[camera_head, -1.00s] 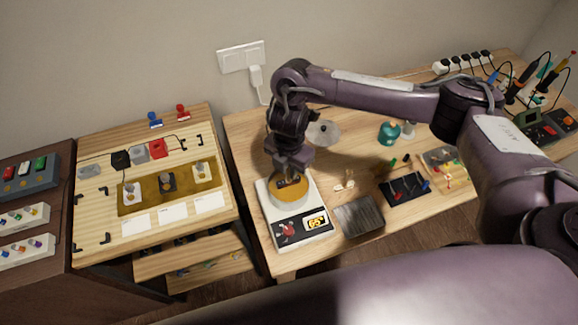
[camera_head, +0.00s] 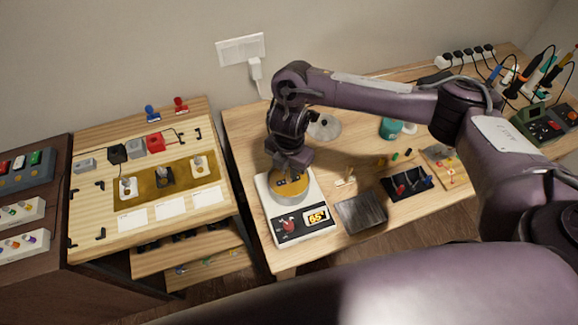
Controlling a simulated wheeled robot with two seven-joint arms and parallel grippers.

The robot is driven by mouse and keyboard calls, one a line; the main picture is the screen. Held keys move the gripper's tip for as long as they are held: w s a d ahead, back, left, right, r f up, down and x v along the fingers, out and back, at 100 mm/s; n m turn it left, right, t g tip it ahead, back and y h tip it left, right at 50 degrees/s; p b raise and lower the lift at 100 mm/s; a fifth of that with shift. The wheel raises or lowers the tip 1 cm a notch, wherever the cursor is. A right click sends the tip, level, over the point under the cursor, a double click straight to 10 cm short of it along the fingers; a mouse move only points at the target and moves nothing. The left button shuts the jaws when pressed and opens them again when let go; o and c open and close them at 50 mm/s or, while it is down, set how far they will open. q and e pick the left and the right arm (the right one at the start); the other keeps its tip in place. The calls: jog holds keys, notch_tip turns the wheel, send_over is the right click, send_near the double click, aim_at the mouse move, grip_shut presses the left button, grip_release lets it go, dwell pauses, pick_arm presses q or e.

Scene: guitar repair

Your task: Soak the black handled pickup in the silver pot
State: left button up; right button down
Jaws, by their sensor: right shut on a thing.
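The silver pot (camera_head: 291,198) stands on a white hot plate (camera_head: 277,222) with a lit yellow display and holds yellow liquid. My right gripper (camera_head: 290,176) points down over the pot and is shut on a small dark pickup (camera_head: 289,182) at the liquid's surface. The gripper's wrist hides much of the pickup and its handle, so I cannot tell how deep it sits. My left gripper is not in view.
A silver lid (camera_head: 324,127) lies behind the pot. A dark grey block (camera_head: 361,213) and a black tray (camera_head: 406,183) are to its right. A wooden board (camera_head: 100,221) with several handled parts on a gold plate (camera_head: 150,187) stands at the left.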

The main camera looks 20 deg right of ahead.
jog(key=shift+f+b, duration=0.65)
jog(key=shift+f, duration=0.35)
dwell(7.0)
